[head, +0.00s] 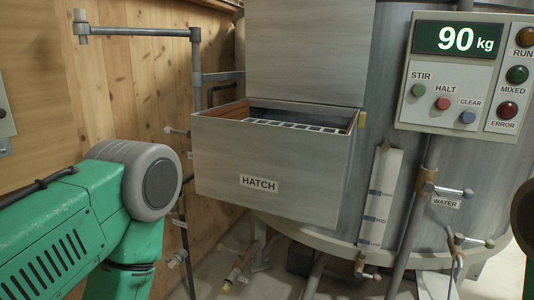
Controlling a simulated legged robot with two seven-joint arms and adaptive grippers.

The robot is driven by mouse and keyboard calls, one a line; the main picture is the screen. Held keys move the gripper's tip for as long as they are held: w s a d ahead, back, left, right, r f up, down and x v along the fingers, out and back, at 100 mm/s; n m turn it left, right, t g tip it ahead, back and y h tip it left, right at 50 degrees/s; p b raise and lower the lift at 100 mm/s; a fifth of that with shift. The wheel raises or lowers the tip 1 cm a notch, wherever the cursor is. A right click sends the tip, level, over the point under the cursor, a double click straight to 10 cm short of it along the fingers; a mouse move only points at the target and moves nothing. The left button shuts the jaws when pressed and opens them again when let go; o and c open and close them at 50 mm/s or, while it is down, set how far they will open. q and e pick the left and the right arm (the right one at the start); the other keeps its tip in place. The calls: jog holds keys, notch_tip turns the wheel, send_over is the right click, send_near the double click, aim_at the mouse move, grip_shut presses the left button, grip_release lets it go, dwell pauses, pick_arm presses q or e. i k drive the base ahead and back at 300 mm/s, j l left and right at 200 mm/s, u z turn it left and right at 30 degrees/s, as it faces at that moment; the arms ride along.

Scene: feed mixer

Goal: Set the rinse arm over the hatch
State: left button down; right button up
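The rinse arm (140,32) is a grey horizontal pipe at the top left. It reaches left from the top of an upright post (196,62), and its free end has a short vertical nozzle (80,25). It points away from the hatch, over by the wooden wall. The hatch (270,185) is a grey metal box labelled HATCH in the middle, open at the top with a pale grid (290,125) inside. A flat grey panel stands upright behind its opening. My green left arm comes in at the lower left; neither gripper shows.
A control panel (455,100) at the upper right reads 90 kg and has STIR, HALT and CLEAR buttons. A WATER valve (447,190) sits below it. A wooden wall (120,90) bounds the left. Pipes and valves stand under the hatch.

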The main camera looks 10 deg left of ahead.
aim_at(82, 30)
jog(key=l+u, duration=0.3)
jog(key=k+l+u, duration=0.1)
jog(key=l+u, duration=0.25)
jog(key=l, duration=0.15)
jog(key=i+j, duration=0.15)
jog(key=j, duration=0.2)
jog(key=i+j+z, duration=0.1)
jog(key=i+j, duration=0.25)
jog(key=j, duration=0.3)
jog(key=i+j+z, duration=0.1)
jog(key=j, duration=0.25)
jog(key=i+j, duration=0.2)
jog(key=j, duration=0.15)
jog(key=l+z, duration=0.05)
